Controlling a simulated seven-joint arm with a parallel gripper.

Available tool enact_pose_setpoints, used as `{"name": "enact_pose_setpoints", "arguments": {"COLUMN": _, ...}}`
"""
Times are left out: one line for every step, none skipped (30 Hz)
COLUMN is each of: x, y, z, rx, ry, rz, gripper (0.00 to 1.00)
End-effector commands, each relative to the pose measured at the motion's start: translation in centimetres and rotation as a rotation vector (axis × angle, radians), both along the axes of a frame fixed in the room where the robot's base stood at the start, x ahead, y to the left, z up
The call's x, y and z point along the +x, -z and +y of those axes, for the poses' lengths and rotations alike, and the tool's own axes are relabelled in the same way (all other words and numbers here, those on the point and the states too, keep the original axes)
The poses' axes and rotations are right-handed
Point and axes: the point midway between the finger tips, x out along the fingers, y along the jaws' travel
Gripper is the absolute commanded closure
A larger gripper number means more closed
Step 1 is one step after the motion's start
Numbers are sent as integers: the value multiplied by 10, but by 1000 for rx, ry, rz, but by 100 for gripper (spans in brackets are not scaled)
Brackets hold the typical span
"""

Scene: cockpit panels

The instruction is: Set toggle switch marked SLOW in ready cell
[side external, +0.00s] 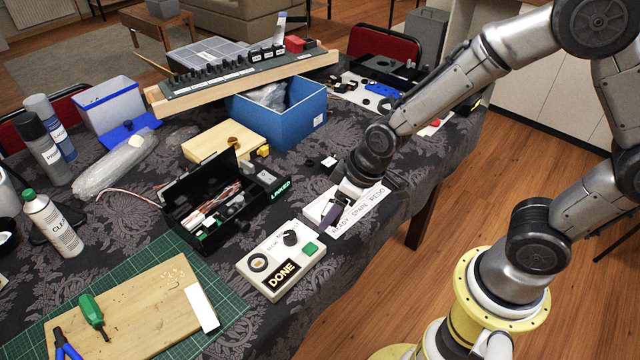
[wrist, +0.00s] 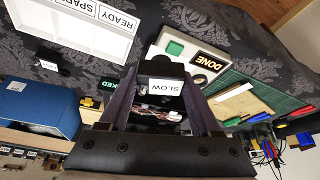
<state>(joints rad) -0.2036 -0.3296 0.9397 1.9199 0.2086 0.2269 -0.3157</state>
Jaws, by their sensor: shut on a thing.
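My gripper (side external: 328,214) is shut on a black toggle switch with a white SLOW label (wrist: 161,86). In the wrist view the switch sits between the two fingers of the gripper (wrist: 161,100), its label facing the camera. The white tray (side external: 312,206) has a strip reading READY, SPARE, REDO (side external: 358,211). In the side view my gripper overlaps the tray and hides part of its cells. In the wrist view the tray (wrist: 75,42) lies at upper left, apart from the held switch, and its READY label (wrist: 117,20) is at the right end of the strip.
A panel with a lit DONE sign (side external: 282,274) and a green button stands beside the tray. Another small labelled black part (wrist: 50,63) lies on the cloth near the tray.

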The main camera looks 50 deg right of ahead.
Motion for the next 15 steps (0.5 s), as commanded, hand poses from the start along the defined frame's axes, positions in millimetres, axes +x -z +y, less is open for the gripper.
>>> {"name": "enact_pose_setpoints", "arguments": {"x": 8, "y": 11, "z": -18, "rx": -2, "ry": 60, "rz": 5, "gripper": 100}}
{"name": "enact_pose_setpoints", "arguments": {"x": 12, "y": 15, "z": -27, "rx": -1, "ry": 91, "rz": 5, "gripper": 100}}
{"name": "enact_pose_setpoints", "arguments": {"x": 18, "y": 22, "z": -39, "rx": -1, "ry": 132, "rz": 4, "gripper": 100}}
{"name": "enact_pose_setpoints", "arguments": {"x": 22, "y": 26, "z": -47, "rx": -1, "ry": 160, "rz": 5, "gripper": 100}}
{"name": "enact_pose_setpoints", "arguments": {"x": 26, "y": 31, "z": -56, "rx": -1, "ry": 188, "rz": 4, "gripper": 100}}
{"name": "enact_pose_setpoints", "arguments": {"x": 31, "y": 37, "z": -66, "rx": -1, "ry": 226, "rz": 4, "gripper": 100}}
{"name": "enact_pose_setpoints", "arguments": {"x": 35, "y": 39, "z": -71, "rx": -1, "ry": 247, "rz": 3, "gripper": 100}}
{"name": "enact_pose_setpoints", "arguments": {"x": 38, "y": 42, "z": -76, "rx": -2, "ry": 264, "rz": 2, "gripper": 100}}
{"name": "enact_pose_setpoints", "arguments": {"x": 42, "y": 43, "z": -79, "rx": -1, "ry": 278, "rz": 2, "gripper": 100}}
{"name": "enact_pose_setpoints", "arguments": {"x": 45, "y": 44, "z": -80, "rx": -1, "ry": 288, "rz": 0, "gripper": 100}}
{"name": "enact_pose_setpoints", "arguments": {"x": 48, "y": 43, "z": -80, "rx": -1, "ry": 294, "rz": 0, "gripper": 100}}
{"name": "enact_pose_setpoints", "arguments": {"x": 51, "y": 43, "z": -81, "rx": -1, "ry": 300, "rz": -2, "gripper": 100}}
{"name": "enact_pose_setpoints", "arguments": {"x": 53, "y": 42, "z": -80, "rx": -1, "ry": 303, "rz": -2, "gripper": 100}}
{"name": "enact_pose_setpoints", "arguments": {"x": 54, "y": 41, "z": -80, "rx": -1, "ry": 306, "rz": -2, "gripper": 100}}
{"name": "enact_pose_setpoints", "arguments": {"x": 56, "y": 40, "z": -80, "rx": -1, "ry": 311, "rz": -2, "gripper": 100}}
